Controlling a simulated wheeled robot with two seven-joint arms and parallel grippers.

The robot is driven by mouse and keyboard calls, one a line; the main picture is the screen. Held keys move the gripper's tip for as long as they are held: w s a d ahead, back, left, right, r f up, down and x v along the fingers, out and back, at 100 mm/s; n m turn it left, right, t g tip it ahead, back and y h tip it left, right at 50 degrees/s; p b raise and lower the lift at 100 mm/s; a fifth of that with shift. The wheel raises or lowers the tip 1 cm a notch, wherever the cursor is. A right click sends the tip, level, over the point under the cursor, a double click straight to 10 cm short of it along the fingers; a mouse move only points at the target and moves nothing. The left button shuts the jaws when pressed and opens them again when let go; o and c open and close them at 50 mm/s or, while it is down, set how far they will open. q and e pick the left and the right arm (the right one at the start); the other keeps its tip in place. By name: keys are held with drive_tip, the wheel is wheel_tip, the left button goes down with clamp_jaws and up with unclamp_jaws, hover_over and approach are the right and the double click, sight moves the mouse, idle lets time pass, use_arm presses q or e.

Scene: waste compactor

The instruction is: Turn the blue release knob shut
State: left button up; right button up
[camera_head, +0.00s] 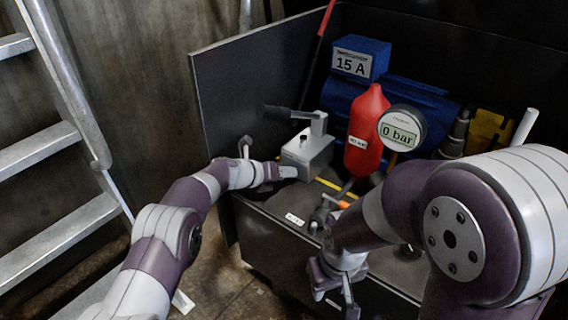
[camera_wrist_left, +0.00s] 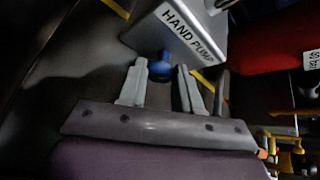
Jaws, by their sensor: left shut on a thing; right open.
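The blue release knob (camera_wrist_left: 160,68) shows in the left wrist view at the foot of the grey hand pump block (camera_wrist_left: 205,22). My left gripper (camera_wrist_left: 160,84) is shut on the knob, one finger on each side of it. In the head view my left gripper (camera_head: 287,172) reaches the lower front of the hand pump block (camera_head: 310,152); the knob is hidden there. My right gripper (camera_head: 345,290) is open and empty, hanging low in front of the cabinet, partly cut by the frame and its own arm.
The pump's lever with its dark handle (camera_head: 290,113) rises above the block. A red bottle (camera_head: 367,130) and a gauge reading 0 bar (camera_head: 401,128) stand to the right. A blue box marked 15 A (camera_head: 360,57) is behind. A ladder (camera_head: 50,140) stands at left.

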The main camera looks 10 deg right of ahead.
use_arm(q)
drive_tip(key=shift+f+n+p, duration=0.1)
drive_tip(key=shift+n+p, duration=0.2)
drive_tip(key=shift+p, duration=0.25)
drive_tip(key=shift+f, duration=0.1)
drive_tip(key=o, duration=0.7)
drive_tip(key=shift+o, duration=0.2)
